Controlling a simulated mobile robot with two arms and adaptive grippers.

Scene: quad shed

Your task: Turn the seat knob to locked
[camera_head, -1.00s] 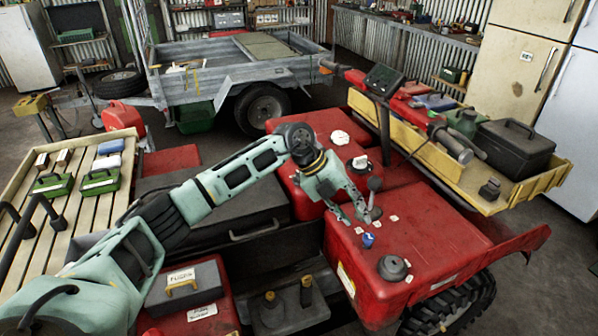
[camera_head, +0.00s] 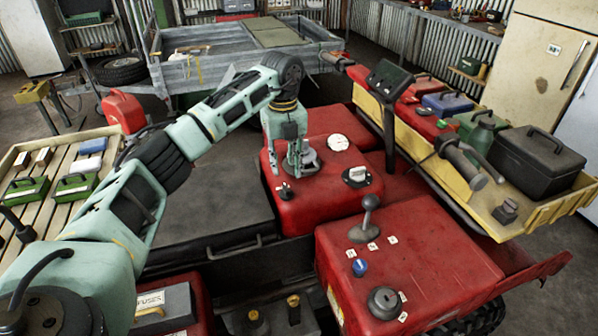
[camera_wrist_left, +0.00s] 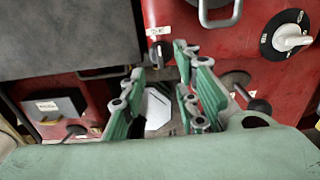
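My left gripper (camera_head: 289,170) points down over the middle red panel, fingers apart. A small dark knob (camera_head: 284,191) with a white label stands just below its fingertips; I see no contact. In the left wrist view my gripper (camera_wrist_left: 160,95) is open and empty between its green fingers. A small dark knob (camera_wrist_left: 160,54) under a white label sits beyond the fingertips there. The label is too small to read, so I cannot confirm which is the seat knob or its setting. The dark seat (camera_head: 205,195) lies left of the panel. My right gripper is out of view.
On the front red panel are a lever (camera_head: 368,215), a blue knob (camera_head: 360,267) and a round dark knob (camera_head: 385,300). A yellow tray (camera_head: 470,205) borders the right.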

